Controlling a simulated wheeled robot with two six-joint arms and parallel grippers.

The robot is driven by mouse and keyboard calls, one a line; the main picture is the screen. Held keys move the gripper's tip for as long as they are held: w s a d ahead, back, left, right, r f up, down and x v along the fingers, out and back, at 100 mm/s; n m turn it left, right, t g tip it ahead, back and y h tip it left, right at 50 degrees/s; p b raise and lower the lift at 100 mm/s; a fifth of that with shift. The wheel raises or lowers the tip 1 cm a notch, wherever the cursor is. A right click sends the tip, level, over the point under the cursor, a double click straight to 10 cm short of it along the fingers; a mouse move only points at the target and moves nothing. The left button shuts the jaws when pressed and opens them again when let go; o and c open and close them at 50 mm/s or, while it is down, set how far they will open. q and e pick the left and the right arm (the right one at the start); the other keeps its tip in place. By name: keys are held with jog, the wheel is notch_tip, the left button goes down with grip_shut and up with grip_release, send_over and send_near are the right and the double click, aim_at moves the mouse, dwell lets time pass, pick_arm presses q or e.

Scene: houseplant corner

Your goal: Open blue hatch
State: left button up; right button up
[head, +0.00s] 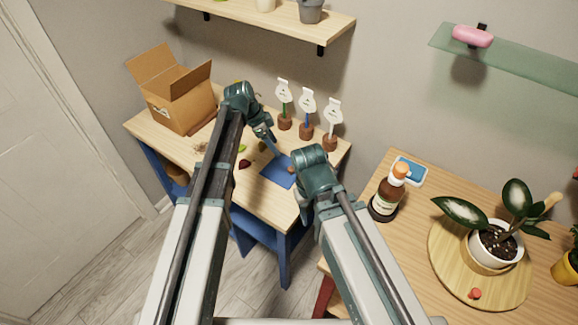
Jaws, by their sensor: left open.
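A flat blue square panel (273,176), which looks like the blue hatch, lies level with the wooden tabletop near its front edge. A small brown round thing shows at its right side, beside my right arm. I cannot tell whether it is a knob. My left gripper (279,152) points down at the far edge of the panel, open and small in the view. I cannot tell whether it touches the panel. My right arm's elbow is just right of the panel, and its gripper is hidden behind the arm.
The wooden table (252,197) has blue legs. An open cardboard box (180,103) stands at its back left.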

aim_at(291, 169)
pick_arm(q)
jog(key=b+x, duration=0.5)
jog(key=x, duration=0.1)
jog(key=b+x, duration=0.6)
jog(key=shift+a+f, duration=0.15)
jog(key=shift+f, duration=0.2)
jog(key=shift+w+d+f+b, duration=0.1)
jog(key=shift+d+f+b, duration=0.2)
jog(key=shift+f+b, duration=0.3)
jog(key=shift+r, duration=0.15)
grip_shut()
dwell(0.3)
